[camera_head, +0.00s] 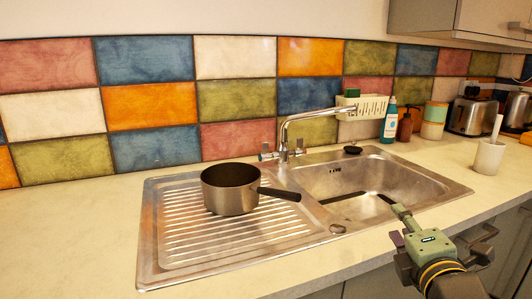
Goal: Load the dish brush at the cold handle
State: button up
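A mixer tap (283,150) stands behind the sink, with a lever handle on each side: a left handle (266,152) and a right handle (299,147). I cannot read which one is marked cold. A white stick, perhaps the dish brush (497,128), stands upright in a pale cup at the right; its lower end is hidden. My gripper (403,212) is low at the right, over the sink's front right edge, pointing away and to the left. It is well apart from the tap and the cup. Its fingertips are too small and overlapped to tell open from shut.
A dark saucepan (231,189) sits on the ribbed drainer (165,235), its handle towards the basin (410,180). A dark strip lies in the basin. The front left counter (70,240) is clear.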

aim_at(265, 155)
jog(key=i+l+u, duration=0.7)
jog(key=i+l, duration=0.2)
jog(key=l, duration=0.15)
